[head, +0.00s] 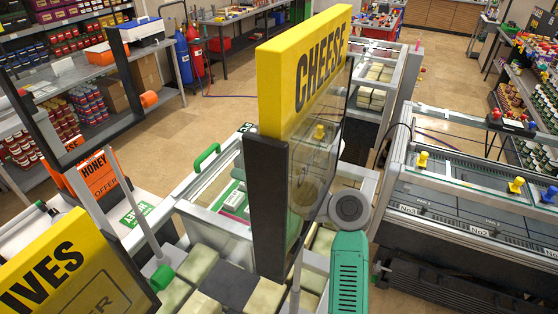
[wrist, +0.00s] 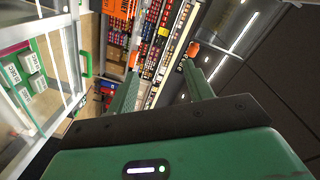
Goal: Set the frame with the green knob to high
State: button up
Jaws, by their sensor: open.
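A slim grey post (head: 138,222) rises from a green knob (head: 163,277) at the lower left of the head view. An orange "HONEY OFFER" sign (head: 100,180) shows by the post's upper end; I cannot tell how they join. A green handle (head: 207,157) sits on a glass-topped case (head: 215,177); a green handle also shows in the wrist view (wrist: 83,62). My gripper (wrist: 163,54) is open, with nothing between its green fingers. In the head view only my teal arm shows, right of the yellow "CHEESE" sign; the gripper is not visible there.
The large "CHEESE" sign (head: 300,80) stands close to my arm. Another yellow sign (head: 70,270) fills the lower left corner. Cases with yellow and blue knobs (head: 517,186) stand at right. Stocked shelves (head: 60,90) line the left. Open floor (head: 245,100) lies behind.

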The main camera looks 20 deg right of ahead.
jog(key=d+t+h+p, duration=0.1)
jog(key=d+h+p, duration=0.1)
jog(key=d, duration=0.4)
jog(key=shift+d+f+m+t+h, duration=0.15)
jog(key=shift+f+m+t+h, duration=0.2)
jog(key=shift+h, duration=0.35)
